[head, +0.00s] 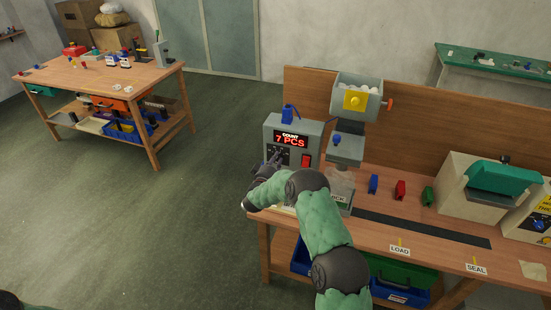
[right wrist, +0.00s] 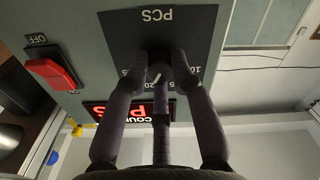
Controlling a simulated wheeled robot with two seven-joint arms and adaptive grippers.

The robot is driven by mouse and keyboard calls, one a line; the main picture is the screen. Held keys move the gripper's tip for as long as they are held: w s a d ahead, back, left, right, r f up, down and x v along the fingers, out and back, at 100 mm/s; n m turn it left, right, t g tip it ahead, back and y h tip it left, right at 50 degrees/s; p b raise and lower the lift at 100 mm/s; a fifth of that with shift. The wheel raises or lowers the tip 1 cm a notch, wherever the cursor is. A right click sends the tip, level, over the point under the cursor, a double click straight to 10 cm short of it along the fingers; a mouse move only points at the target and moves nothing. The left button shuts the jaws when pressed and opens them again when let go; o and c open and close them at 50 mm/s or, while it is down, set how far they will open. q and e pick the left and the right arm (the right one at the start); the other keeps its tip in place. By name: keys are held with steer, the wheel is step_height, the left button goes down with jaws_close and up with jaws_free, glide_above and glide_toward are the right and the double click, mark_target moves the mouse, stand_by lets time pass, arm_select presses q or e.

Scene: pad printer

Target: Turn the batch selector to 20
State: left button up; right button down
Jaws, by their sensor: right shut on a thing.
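The count box (head: 292,133) is a grey unit on the bench with a red display (head: 291,138) reading "COUNT 7 PCS". In the head view my right gripper (head: 276,160) is at its front panel and covers the dial. In the right wrist view, which is upside down, the dark batch selector knob (right wrist: 157,58) sits on a black plate (right wrist: 190,27) marked PCS. My right gripper (right wrist: 157,66) is shut on this knob, a finger on each side. A white pointer line shows; the numbers around it are partly hidden, so I cannot tell its setting. My left gripper is out of view.
A red rocker switch (head: 306,160) marked ON and OFF is beside the dial. A hopper (head: 357,98) stands right of the box, above a clear container (head: 340,186). Blue, red and green small parts (head: 400,190) stand farther right. Floor left of the bench is free.

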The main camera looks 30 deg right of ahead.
steer(key=shift+w+r+n, duration=0.15)
steer(key=shift+r+n, duration=0.15)
steer(key=shift+n, duration=0.1)
steer(key=c, duration=1.3)
jaws_free()
steer(key=shift+o, duration=1.2)
steer(key=shift+f, duration=0.15)
steer(key=shift+a, duration=0.1)
steer(key=v, duration=1.2)
